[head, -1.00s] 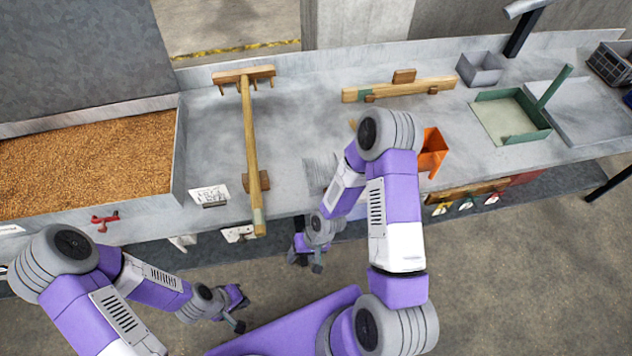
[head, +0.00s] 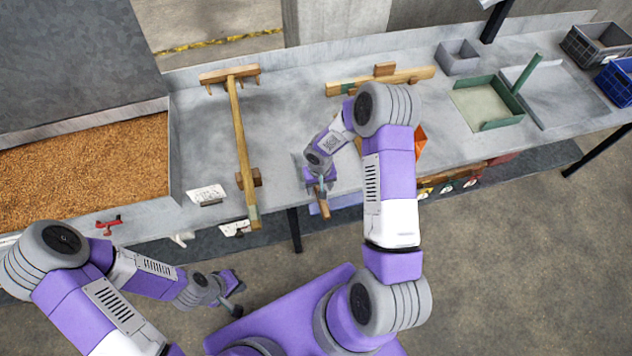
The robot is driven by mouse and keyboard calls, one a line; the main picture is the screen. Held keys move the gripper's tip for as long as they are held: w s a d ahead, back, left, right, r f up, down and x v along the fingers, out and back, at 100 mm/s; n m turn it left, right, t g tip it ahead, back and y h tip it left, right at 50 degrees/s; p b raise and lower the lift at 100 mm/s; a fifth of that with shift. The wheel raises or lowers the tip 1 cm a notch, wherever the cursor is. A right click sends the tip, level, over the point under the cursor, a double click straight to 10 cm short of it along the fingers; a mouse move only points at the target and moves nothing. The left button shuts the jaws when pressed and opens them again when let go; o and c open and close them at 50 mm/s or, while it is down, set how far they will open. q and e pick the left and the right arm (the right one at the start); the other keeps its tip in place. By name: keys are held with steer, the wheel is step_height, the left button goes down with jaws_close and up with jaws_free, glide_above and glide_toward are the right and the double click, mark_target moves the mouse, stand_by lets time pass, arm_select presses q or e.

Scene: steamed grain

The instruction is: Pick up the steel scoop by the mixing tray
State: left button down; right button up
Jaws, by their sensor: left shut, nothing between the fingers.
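A wooden handle (head: 324,207) sticks out past the table's front edge, right under my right gripper (head: 321,188). It may belong to the steel scoop, whose metal part I cannot make out behind the gripper and wrist. The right fingers are at the handle, but whether they are shut on it is too small to tell. My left gripper (head: 236,309) is shut and empty, low in front of the table. A large grey tray (head: 172,150) full of brown grain is at the left. Which tray is the mixing tray is unclear.
A long wooden rake (head: 243,140) lies across the table left of my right gripper. A wooden bar (head: 405,77), a grey bin (head: 458,57) and a green-rimmed tray (head: 503,124) are farther back. An orange object (head: 420,142) is partly hidden behind my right arm.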

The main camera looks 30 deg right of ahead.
step_height(320, 180, down, 2)
steer(key=shift+f, duration=0.1)
jaws_close()
stand_by(0.4)
stand_by(1.1)
